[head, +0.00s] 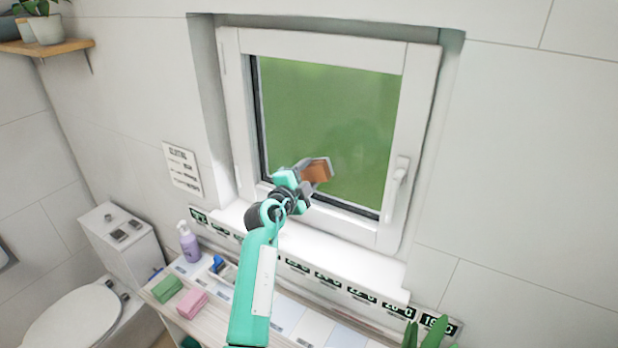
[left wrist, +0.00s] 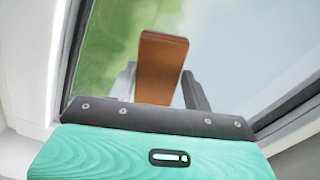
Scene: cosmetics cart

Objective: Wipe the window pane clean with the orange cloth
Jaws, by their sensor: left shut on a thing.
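The window pane (head: 335,120) shows green behind glass in a white frame. The orange cloth (head: 317,171) is a small folded block in the head view, in front of the lower middle of the pane. My left gripper (head: 312,178) is shut on it. In the left wrist view the cloth (left wrist: 160,68) stands up between the two grey fingers, with the glass behind it. I cannot tell whether the cloth touches the glass. In that view part of the pane looks hazy whitish and the left part clearer green. My right gripper is not in view.
A white window sill (head: 330,258) lies below the frame, and a handle (head: 399,175) is on its right side. Below is a cart with a purple pump bottle (head: 188,241), a green sponge (head: 166,289) and a pink sponge (head: 192,301). A toilet (head: 75,318) stands at left.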

